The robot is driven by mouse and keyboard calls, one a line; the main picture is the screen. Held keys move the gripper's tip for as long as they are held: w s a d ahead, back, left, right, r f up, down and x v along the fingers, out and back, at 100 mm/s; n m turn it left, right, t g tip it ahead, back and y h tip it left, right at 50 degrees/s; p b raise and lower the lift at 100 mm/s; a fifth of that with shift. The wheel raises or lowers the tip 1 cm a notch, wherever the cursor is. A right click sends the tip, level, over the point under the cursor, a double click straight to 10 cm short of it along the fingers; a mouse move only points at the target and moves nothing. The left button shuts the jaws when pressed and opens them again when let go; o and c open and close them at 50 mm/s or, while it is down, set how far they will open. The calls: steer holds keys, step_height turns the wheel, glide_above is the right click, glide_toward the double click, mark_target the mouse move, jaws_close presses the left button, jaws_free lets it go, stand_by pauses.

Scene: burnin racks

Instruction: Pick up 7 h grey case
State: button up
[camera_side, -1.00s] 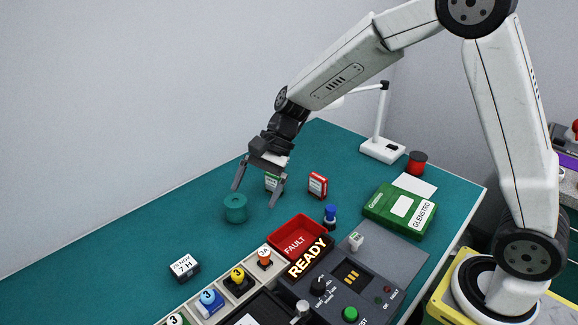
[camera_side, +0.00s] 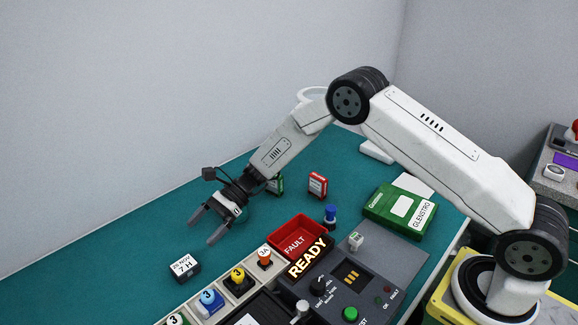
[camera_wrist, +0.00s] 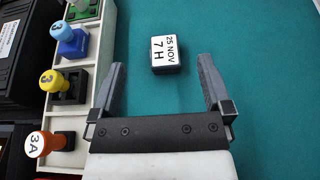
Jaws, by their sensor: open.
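The 7 h grey case (camera_side: 185,268) is a small dark box with a white top label reading "25 NOV 7 H". It sits on the green mat at the lower left in the side view, apart from the rack. My gripper (camera_side: 206,229) is open and empty, above the mat and up and to the right of the case. In the wrist view the case (camera_wrist: 165,54) lies ahead of my gripper (camera_wrist: 160,75), between the lines of the two fingers and near their tips. The fingers do not visibly touch it.
A light rack (camera_wrist: 87,101) with coloured, numbered plugs runs along the left in the wrist view. A red FAULT tray (camera_side: 320,228), a green box (camera_side: 377,207) and a red-and-white case (camera_side: 318,184) stand farther right. The mat around the case is clear.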

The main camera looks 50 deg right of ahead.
glide_toward(185, 264)
steer(key=x, duration=0.2)
steer(key=shift+a+f, duration=0.25)
steer(key=shift+x, duration=1.3)
steer(key=shift+a, duration=0.1)
steer(key=shift+x, duration=2.5)
steer(key=c, duration=1.3)
steer(key=shift+r, duration=0.15)
